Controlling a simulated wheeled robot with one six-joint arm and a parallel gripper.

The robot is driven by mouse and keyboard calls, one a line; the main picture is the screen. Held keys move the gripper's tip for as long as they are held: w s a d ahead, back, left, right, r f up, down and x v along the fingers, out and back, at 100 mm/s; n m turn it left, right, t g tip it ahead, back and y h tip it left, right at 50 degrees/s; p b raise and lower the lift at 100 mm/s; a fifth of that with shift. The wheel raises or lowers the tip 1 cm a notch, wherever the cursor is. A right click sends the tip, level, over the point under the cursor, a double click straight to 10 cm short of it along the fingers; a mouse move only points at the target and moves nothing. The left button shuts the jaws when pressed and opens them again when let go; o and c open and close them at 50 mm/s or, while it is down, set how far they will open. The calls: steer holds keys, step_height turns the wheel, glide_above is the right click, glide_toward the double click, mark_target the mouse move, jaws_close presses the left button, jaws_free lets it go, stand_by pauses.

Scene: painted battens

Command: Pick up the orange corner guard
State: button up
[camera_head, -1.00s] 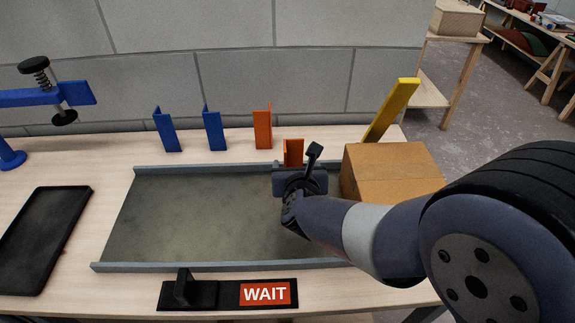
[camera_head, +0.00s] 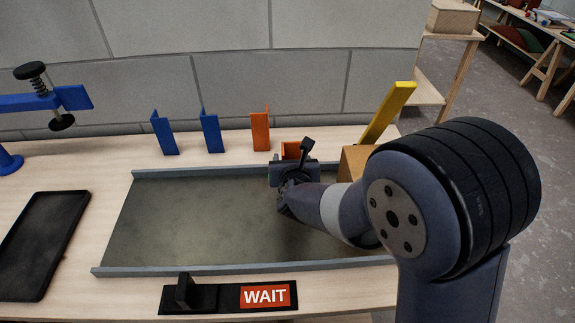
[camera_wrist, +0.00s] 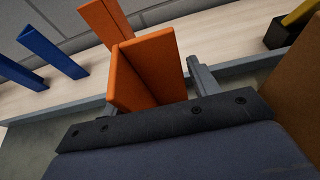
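Two orange corner guards stand upright at the back of the bench. The nearer orange guard (camera_head: 291,150) is just beyond my gripper (camera_head: 292,168), which hides its lower part. In the wrist view this guard (camera_wrist: 150,72) fills the space between the fingers of my gripper (camera_wrist: 155,92). The right finger shows a narrow gap to it; the left finger is mostly hidden behind it. My gripper looks open around the guard, with no clear grip. The farther orange guard (camera_head: 260,132) stands to the left and behind; it also shows in the wrist view (camera_wrist: 105,22).
Two blue corner guards (camera_head: 164,134) stand left of the orange ones. A yellow piece (camera_head: 390,112) leans at the right, behind a cardboard box (camera_head: 350,163). A grey-railed tray (camera_head: 150,225) lies in front, with a black tray (camera_head: 40,240) left and a WAIT sign (camera_head: 265,296) at the front.

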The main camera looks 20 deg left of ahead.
steer(key=c, duration=0.7)
steer(key=shift+r, duration=0.1)
